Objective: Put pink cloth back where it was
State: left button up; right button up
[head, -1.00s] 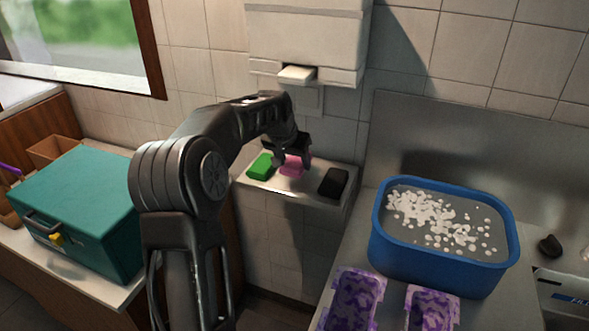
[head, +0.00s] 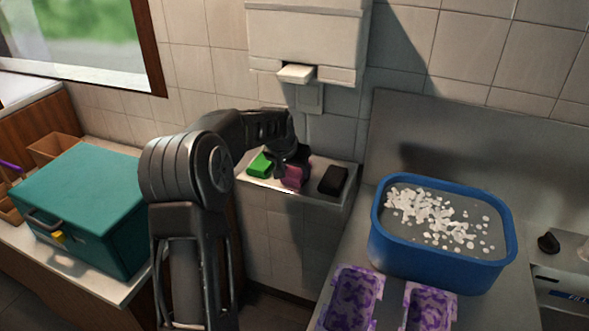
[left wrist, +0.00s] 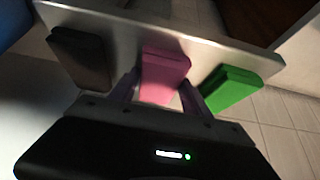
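The pink cloth (head: 295,177) is a folded block at the front of a small metal ledge, between the green and black cloths. My left gripper (head: 291,155) reaches down to it from above and behind. In the left wrist view the pink cloth (left wrist: 164,72) sits between the two fingers (left wrist: 160,88), which touch its sides, so the gripper looks shut on it. It is at or just above the ledge; the contact underneath is hidden. My right gripper is not in view.
The ledge (head: 340,204) also holds a green cloth (head: 260,165) on the left and a black cloth (head: 333,180) on the right. A dispenser (head: 305,40) hangs above. A blue basin (head: 440,268) stands right, a teal box (head: 85,195) left.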

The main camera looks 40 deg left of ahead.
pick_arm(q)
jog(key=o, duration=0.5)
jog(key=shift+c, duration=0.2)
jog(key=shift+r, duration=0.15)
jog(key=b+v, duration=0.1)
jog(key=v, duration=1.1)
